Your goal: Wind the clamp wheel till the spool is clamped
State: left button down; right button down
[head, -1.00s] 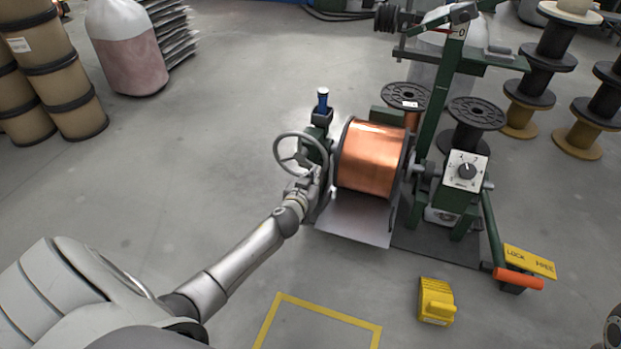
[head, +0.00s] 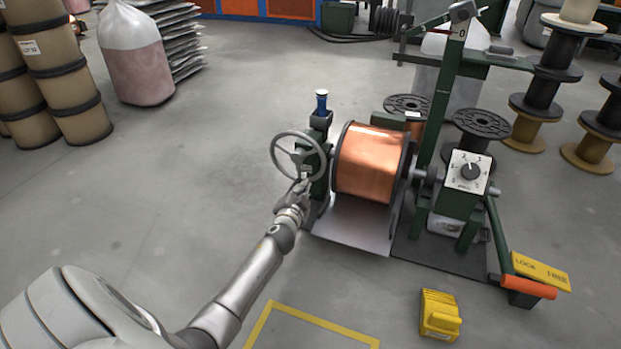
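The clamp wheel (head: 283,139) is a grey spoked handwheel on the left side of the green winding stand. The copper spool (head: 368,163) sits to the right of the wheel, between the stand's two sides, above a grey plate (head: 350,225). My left gripper (head: 302,186) is at the lower right part of the wheel's rim. It is small and partly merged with the rim, so I cannot tell whether its fingers are closed. My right gripper is not in view.
A dial box (head: 467,172) and an orange-handled lever (head: 527,287) beside a yellow LOCK/FREE plate (head: 540,270) are on the right. A yellow block (head: 440,314) lies on the floor. Yellow floor tape (head: 318,321) marks an area in front. Open floor lies left of the stand.

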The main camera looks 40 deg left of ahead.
pick_arm(q)
jog(key=shift+s+a+f, duration=0.2)
jog(key=shift+a+f, duration=0.2)
jog(key=shift+a, duration=0.2)
jog(key=shift+s+a+f, duration=0.2)
jog(key=shift+a+f, duration=0.2)
jog(key=shift+a, duration=0.15)
jog(key=shift+f, duration=0.1)
jog(key=shift+w+r, duration=0.15)
jog(key=shift+r, duration=0.15)
